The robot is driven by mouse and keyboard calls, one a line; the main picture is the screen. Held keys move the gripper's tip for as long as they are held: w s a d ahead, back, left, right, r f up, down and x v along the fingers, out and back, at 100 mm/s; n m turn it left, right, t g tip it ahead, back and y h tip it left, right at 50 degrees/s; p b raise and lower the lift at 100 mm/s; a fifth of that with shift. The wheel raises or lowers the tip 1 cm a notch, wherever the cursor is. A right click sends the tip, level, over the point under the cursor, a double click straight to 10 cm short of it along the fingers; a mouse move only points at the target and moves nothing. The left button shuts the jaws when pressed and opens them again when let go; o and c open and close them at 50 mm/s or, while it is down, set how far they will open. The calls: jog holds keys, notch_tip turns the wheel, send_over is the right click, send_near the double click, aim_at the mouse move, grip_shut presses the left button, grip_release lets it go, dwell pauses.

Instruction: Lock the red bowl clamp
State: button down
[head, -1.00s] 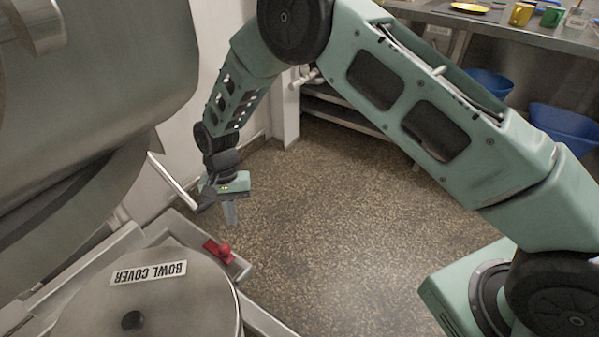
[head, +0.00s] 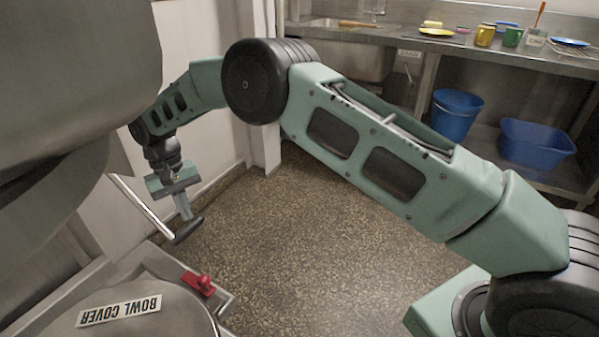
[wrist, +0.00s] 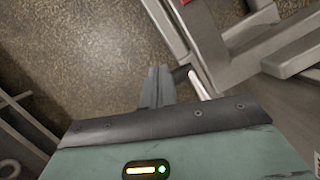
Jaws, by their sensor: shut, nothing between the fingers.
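The red bowl clamp (head: 199,283) sits on the corner of the machine's metal frame, beside the round bowl cover (head: 150,318). A small bit of red shows at the top edge of the wrist view (wrist: 184,2). My gripper (head: 184,210) is shut and empty, pointing down above and beyond the clamp, clear of it. Its fingers (wrist: 158,88) show in the wrist view, close beside a metal lever (head: 142,207) with a black grip (head: 187,231). I cannot tell whether they touch the grip. The clamp's far side is hidden.
The large mixer body (head: 75,75) fills the left. Its frame edge (head: 225,300) runs below the clamp. The speckled floor (head: 320,240) is clear. A steel counter (head: 400,42) at the back has blue tubs (head: 535,145) beneath it.

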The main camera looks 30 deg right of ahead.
jog(key=s+d+r+t, duration=0.2)
jog(key=s+d+r, duration=0.1)
jog(key=d+r, duration=0.9)
jog(key=s+d+r+p, duration=0.1)
jog(key=s+r+p, duration=0.1)
jog(key=s, duration=0.5)
jog(key=s+d+r+n+t+y+p, duration=0.1)
jog(key=s+r, duration=0.3)
jog(key=s, duration=0.4)
jog(key=s+d+r+n+p, duration=0.1)
jog(key=s+d+r+p, duration=0.2)
jog(key=s, duration=0.5)
jog(key=shift+s+r+p, duration=0.25)
jog(key=shift+r+p, duration=0.05)
jog(key=shift+r, duration=0.15)
jog(key=shift+d, duration=0.1)
